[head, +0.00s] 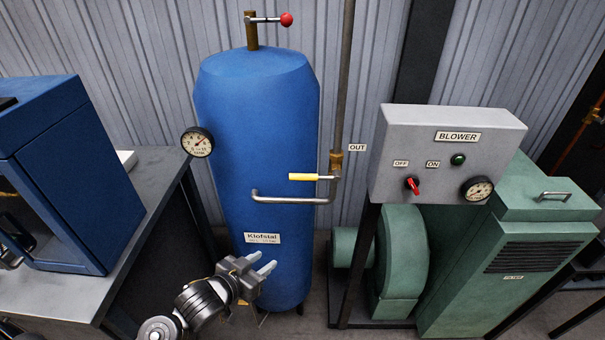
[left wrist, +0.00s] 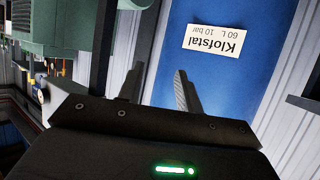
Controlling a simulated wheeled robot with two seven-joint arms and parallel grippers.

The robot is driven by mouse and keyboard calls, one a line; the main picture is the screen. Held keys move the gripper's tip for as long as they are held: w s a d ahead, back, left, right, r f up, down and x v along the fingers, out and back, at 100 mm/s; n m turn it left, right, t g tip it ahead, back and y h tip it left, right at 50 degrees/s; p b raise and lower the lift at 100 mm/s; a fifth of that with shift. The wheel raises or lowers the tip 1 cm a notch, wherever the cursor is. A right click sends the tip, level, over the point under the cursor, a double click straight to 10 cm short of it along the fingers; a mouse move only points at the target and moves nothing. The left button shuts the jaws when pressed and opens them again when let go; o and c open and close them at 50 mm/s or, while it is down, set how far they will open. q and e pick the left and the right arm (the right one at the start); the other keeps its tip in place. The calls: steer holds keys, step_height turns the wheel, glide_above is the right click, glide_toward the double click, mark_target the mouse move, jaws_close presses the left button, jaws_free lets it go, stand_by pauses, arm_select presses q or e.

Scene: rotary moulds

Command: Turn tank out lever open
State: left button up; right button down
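The blue tank (head: 255,130) stands upright in the middle of the head view, with a "Klofstal" label low on its front. The out lever (head: 308,177), with a yellow handle, sits horizontally at the pipe on the tank's right side, by the "OUT" sign (head: 357,147). My left gripper (head: 266,264) is in front of the lower tank, below and left of the lever, apart from it. Its fingers are spread with nothing between them. In the left wrist view the fingers (left wrist: 160,88) point at the blue tank (left wrist: 215,75) below its label. My right gripper is not in view.
A bent grey pipe (head: 290,199) runs below the lever. A red-knobbed lever (head: 286,19) tops the tank. A gauge (head: 197,142) is at its left. The blower box (head: 450,115) and green blower (head: 535,235) stand right. A blue cabinet (head: 75,175) stands left on a bench.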

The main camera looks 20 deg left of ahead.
arm_select(q)
steer(key=w+d+r+m+t+h, duration=0.2)
steer(key=w+r+m+h, duration=0.1)
steer(key=w+r+h, duration=0.5)
steer(key=m+g+h, duration=0.6)
steer(key=g+h, duration=0.1)
steer(key=h, duration=0.2)
glide_toward(302, 175)
steer(key=p+x, duration=0.4)
steer(key=x, duration=0.4)
steer(key=shift+w+d+r, duration=0.15)
steer(key=shift+w+d, duration=0.05)
steer(key=shift+w+d+r, duration=0.15)
steer(key=shift+w+d, duration=0.1)
steer(key=shift+d, duration=0.45)
jaws_close()
